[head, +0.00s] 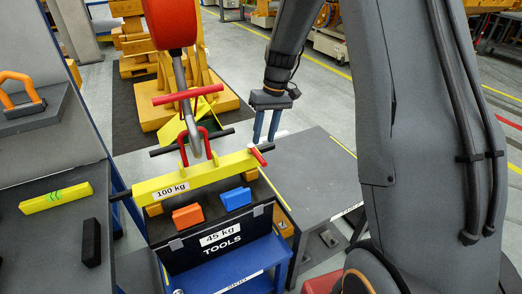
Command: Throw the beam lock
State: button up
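A yellow lifting beam (160,190) marked 100 kg lies across a black toolbox (185,254) marked 45 kg TOOLS. A grey hook (195,142) under a red hoist block (170,22) reaches the red shackle (211,134) on the beam. A small red-tipped lever (258,157) sits at the beam's right end; I take it for the beam lock. My gripper (264,140) points down with two blue fingers apart and nothing between them. In the picture its tips are just above the red lever; I cannot tell the depth between them.
The toolbox stands on a blue cart (230,282). A grey table (310,170) is right of it. A left bench holds a yellow level (56,197), a black block (91,242) and an orange shackle (20,90). My arm fills the right side.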

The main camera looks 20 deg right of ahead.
aim_at(260, 156)
jog(key=shift+s+a+f+p, duration=0.1)
jog(key=shift+a+f+p, duration=0.2)
jog(key=shift+f, duration=0.8)
jog(key=shift+a+f+p, duration=0.15)
jog(key=shift+f+p, duration=0.2)
jog(key=shift+f, duration=0.8)
jog(key=shift+s+a+f+p, duration=0.1)
jog(key=shift+a+f+p, duration=0.2)
jog(key=shift+f, duration=0.8)
jog(key=shift+d, duration=0.1)
grip_shut()
